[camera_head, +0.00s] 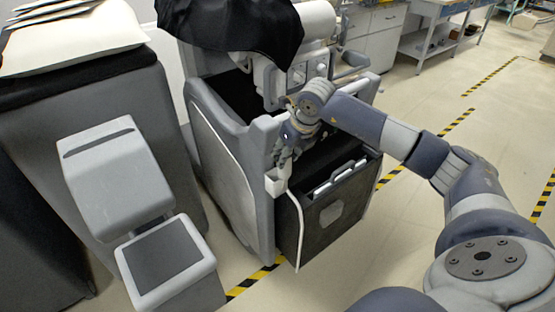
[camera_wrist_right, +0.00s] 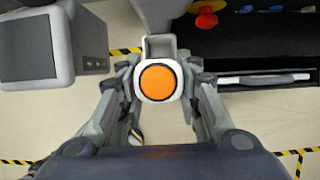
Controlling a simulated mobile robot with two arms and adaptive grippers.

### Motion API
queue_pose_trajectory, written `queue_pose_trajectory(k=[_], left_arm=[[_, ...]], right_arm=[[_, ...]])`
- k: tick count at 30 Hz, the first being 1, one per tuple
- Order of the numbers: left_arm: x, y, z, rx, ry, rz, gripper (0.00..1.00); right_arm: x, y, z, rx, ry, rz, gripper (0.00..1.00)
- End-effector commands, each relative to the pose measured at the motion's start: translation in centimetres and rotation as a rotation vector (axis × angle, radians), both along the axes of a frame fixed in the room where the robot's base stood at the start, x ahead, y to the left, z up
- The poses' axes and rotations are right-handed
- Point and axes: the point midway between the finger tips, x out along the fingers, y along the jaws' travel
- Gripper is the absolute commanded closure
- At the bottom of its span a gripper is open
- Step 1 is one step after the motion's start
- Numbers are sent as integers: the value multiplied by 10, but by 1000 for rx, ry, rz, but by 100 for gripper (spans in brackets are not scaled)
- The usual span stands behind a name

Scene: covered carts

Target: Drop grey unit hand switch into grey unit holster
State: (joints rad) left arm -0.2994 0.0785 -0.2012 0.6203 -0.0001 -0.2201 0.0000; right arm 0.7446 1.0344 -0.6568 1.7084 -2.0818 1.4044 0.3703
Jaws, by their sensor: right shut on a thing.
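The grey unit (camera_head: 228,165) stands in the middle of the head view, with a black cover over its top. Its holster (camera_head: 276,183) is a small pale box on the front corner; in the right wrist view its open rectangular mouth (camera_wrist_right: 159,46) shows just beyond the switch. My right gripper (camera_head: 286,150) is shut on the hand switch (camera_wrist_right: 158,82), a white body with an orange round button facing the wrist camera. The fingers hold it from both sides, close to the holster. In the head view the gripper mostly hides the switch. The height gap between switch and holster cannot be told. My left gripper is not in view.
A white cable (camera_head: 299,225) hangs down the unit's front. A dark bin (camera_head: 335,210) with folders is right of the holster. A second grey cart with a tilted screen (camera_head: 166,262) stands at left. Floor is free at right, with yellow-black tape (camera_head: 456,122).

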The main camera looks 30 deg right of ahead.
Motion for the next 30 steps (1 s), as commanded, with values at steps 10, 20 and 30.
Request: queue_pose_trajectory(k=[10, 20, 30], left_arm=[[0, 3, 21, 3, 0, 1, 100], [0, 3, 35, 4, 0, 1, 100], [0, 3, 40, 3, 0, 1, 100]], right_arm=[[35, 3, -23, 0, 3, 1, 100], [33, 3, -63, 0, 4, 1, 100], [39, 3, -70, 0, 0, 1, 100]])
